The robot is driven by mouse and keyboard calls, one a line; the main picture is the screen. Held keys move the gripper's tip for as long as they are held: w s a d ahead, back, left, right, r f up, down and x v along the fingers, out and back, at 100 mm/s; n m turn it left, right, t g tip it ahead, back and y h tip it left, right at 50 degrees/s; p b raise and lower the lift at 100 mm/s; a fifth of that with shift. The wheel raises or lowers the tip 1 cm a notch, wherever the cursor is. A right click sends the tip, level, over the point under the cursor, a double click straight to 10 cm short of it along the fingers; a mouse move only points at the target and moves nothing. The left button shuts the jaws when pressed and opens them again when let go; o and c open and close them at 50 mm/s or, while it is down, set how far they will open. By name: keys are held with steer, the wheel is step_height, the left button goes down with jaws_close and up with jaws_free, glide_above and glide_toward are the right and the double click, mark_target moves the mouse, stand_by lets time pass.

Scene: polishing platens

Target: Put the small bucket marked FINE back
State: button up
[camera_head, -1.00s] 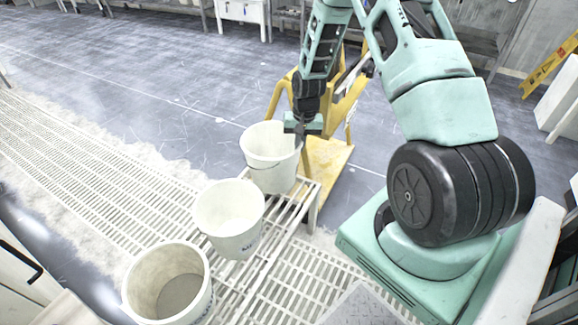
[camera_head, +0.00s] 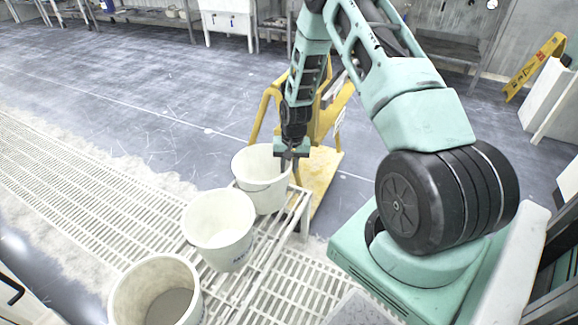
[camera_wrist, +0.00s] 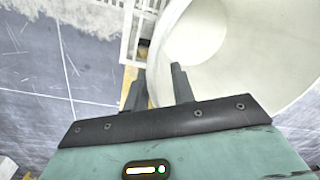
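A white far bucket (camera_head: 252,190) is upright at the far end of the slatted rack; no mark on it shows to me. My gripper (camera_head: 289,167) is at its right rim, pointing down. In the wrist view, the far bucket's pale wall and rim (camera_wrist: 190,50) run between the two dark fingers (camera_wrist: 158,92), which appear shut on it. Whether its base touches the rack is hard to tell. A middle bucket (camera_head: 232,256) has small blue lettering too small to read. A near bucket (camera_head: 190,312) holds something grey at its bottom.
The white slatted rack (camera_head: 296,215) carries the row of buckets. A yellow step stand (camera_head: 322,172) is just behind the far bucket. A floor grating (camera_head: 75,185) runs to the left. The grey floor beyond is open. A yellow sign (camera_head: 537,65) stands at the back right.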

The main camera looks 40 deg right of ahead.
step_height(320, 180, up, 12)
steer(key=p, duration=0.3)
steer(key=s+a+r+n, duration=0.35)
steer(key=a+r, duration=0.35)
steer(key=a, duration=0.5)
steer(key=s+a+r+n, duration=0.2)
steer(key=a+r+n, duration=0.2)
steer(key=a+r, duration=0.55)
steer(key=s+a+r+n, duration=0.2)
steer(key=s+a+n, duration=0.2)
steer(key=s+a, duration=0.3)
steer(key=s+a+r+n, duration=0.2)
steer(key=s+a+n, duration=0.2)
steer(key=s, duration=1)
steer(key=a, duration=0.3)
steer(key=shift+g, duration=0.4)
